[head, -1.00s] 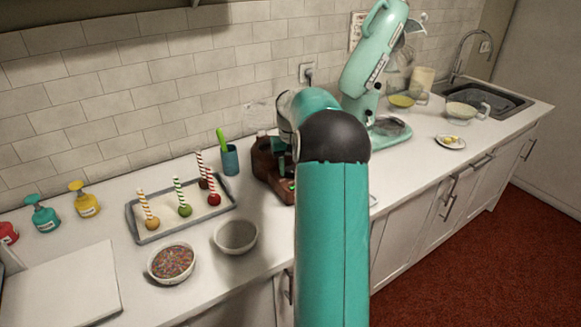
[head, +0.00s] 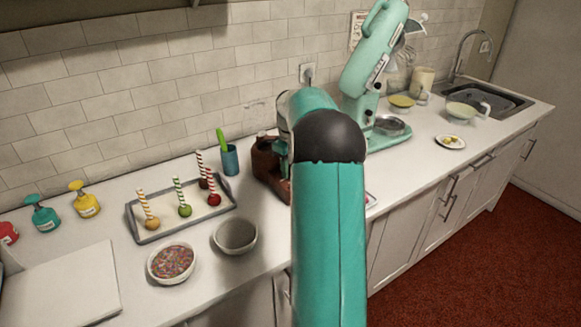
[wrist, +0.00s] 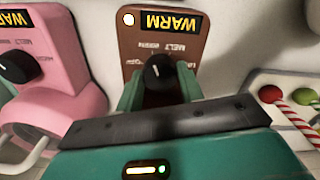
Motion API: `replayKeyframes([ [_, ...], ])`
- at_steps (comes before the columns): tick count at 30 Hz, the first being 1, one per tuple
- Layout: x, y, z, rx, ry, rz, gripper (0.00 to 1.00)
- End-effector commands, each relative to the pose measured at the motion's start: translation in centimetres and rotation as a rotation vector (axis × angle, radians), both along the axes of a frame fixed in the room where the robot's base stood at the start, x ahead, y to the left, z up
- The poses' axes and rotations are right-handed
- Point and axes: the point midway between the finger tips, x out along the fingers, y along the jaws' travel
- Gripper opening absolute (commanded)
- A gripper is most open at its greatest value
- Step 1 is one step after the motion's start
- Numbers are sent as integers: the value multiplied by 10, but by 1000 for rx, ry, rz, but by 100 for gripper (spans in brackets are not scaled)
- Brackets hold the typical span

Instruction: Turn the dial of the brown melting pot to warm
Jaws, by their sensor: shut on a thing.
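The brown melting pot (head: 268,160) stands on the counter in the head view, partly hidden behind my arm. In the wrist view its brown front (wrist: 185,52) carries a WARM sign, with a bright round light beside the sign. Its black dial (wrist: 158,70) sits below the MELT lettering, and the dial's white mark points roughly up in the picture. My gripper (wrist: 160,88) has its green fingers on either side of the dial and is shut on it. The fingers hide the dial's lower part. In the head view my gripper is mostly hidden by my arm.
A pink melting pot (wrist: 60,70) with its own WARM sign and black dial stands close at the left in the wrist view. A tray of cake pops (head: 150,237), a blue cup (head: 230,160) and bowls are left of the brown pot. A mint mixer (head: 375,70) stands behind.

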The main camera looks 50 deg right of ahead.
Motion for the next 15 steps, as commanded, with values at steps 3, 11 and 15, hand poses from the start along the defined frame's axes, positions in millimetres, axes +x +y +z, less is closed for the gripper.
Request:
replayKeyframes([
  [3,0,0,1,-1,-2,8,15],
  [11,0,0,1,-1,-2,8,15],
  [15,0,0,1,-1,-2,7,57],
])
